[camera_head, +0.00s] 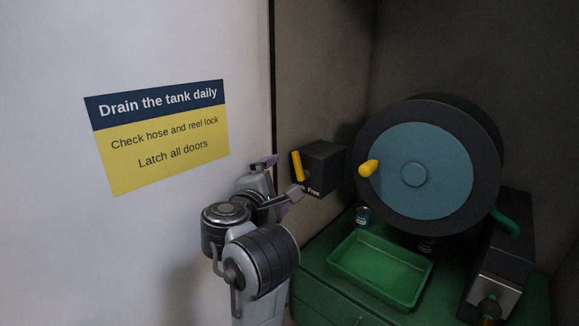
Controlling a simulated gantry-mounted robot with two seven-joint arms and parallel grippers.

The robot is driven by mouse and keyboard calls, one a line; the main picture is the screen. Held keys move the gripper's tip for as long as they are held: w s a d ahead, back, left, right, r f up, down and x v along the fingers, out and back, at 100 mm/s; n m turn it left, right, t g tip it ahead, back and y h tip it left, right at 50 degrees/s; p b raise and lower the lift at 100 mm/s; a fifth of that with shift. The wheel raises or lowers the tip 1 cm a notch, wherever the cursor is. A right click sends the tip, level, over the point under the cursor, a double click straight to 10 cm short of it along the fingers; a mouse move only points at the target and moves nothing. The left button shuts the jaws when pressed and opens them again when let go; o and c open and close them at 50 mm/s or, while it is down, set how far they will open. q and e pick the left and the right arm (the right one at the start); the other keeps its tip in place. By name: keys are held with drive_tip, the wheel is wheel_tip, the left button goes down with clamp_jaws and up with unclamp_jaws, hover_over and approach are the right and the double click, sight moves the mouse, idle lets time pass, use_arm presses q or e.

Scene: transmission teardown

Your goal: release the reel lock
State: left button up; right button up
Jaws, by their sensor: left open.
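The reel lock is a dark box (324,167) on the left of the reel, with a yellow lever (297,166) on its left face. The lever stands nearly upright, leaning slightly. White lettering low on the box reads "Free"; another word beside it is partly hidden. The reel (432,172) is a large black disc with a blue-grey face and a yellow knob (369,168). My left gripper (281,177) is open and empty, just left of and slightly below the lever. I cannot tell whether a finger touches the box. My right gripper is not in view.
A green tray (378,297) and a small can (362,216) sit on a green cabinet (318,282) below the reel. A grey-and-black unit (499,265) stands at right. A blue-and-yellow sign (160,137) is on the pale panel at left.

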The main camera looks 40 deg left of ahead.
sight(300, 165)
use_arm(q)
drive_tip(key=b+x, duration=0.5)
drive_tip(key=x, duration=0.5)
drive_tip(key=shift+w+a, duration=0.15)
drive_tip(key=shift+w, duration=0.1)
drive_tip(key=c, duration=1.3)
drive_tip(key=shift+f+b, duration=0.1)
drive_tip(key=shift+b, duration=0.2)
